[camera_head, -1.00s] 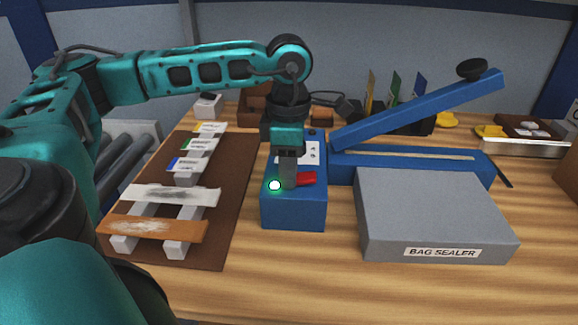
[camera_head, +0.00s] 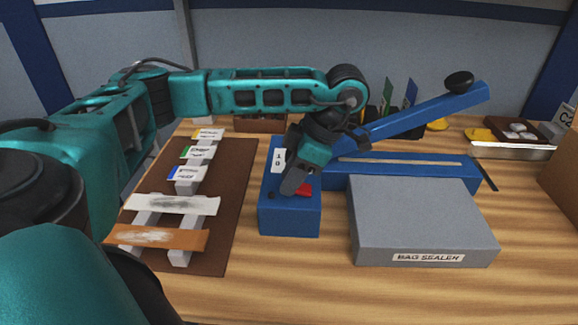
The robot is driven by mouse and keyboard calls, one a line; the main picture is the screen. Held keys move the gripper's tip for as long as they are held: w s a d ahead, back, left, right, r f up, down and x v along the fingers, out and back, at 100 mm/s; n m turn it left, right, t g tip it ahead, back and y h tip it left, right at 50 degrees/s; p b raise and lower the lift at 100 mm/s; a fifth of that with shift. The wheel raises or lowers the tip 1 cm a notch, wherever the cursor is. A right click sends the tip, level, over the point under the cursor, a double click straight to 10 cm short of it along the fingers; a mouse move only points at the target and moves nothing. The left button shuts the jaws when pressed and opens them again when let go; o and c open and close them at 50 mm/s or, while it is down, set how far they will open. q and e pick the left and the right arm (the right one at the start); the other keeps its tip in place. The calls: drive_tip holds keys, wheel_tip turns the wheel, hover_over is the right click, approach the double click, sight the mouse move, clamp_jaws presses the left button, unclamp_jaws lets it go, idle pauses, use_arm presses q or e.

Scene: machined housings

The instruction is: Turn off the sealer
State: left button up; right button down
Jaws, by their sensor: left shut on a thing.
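The bag sealer has a blue control box (camera_head: 290,222) joined to a long blue sealing bed (camera_head: 400,178), with its blue lever arm (camera_head: 425,112) raised and ending in a black knob (camera_head: 459,82). A red switch (camera_head: 304,189) sits on top of the control box, partly hidden by my left gripper (camera_head: 290,190). The left gripper reaches down from above, tilted, shut on the red switch. A small indicator (camera_head: 272,195) on the box's top looks dark. A white label (camera_head: 278,160) marked 1 and 0 is partly covered. My right gripper is out of view.
A grey block labelled BAG SEALER (camera_head: 422,225) stands in front of the bed. A brown mat (camera_head: 233,190) with white rails and several strips lies left of the box. A metal tray (camera_head: 512,149) is at far right. The wooden table's front is clear.

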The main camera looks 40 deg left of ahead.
sight(317, 193)
use_arm(q)
drive_tip(key=o, duration=1.1)
drive_tip(key=shift+c, duration=0.2)
drive_tip(key=p+v, duration=0.3)
drive_tip(key=v, duration=1)
drive_tip(key=shift+p, duration=0.35)
drive_tip(key=shift+f, duration=0.1)
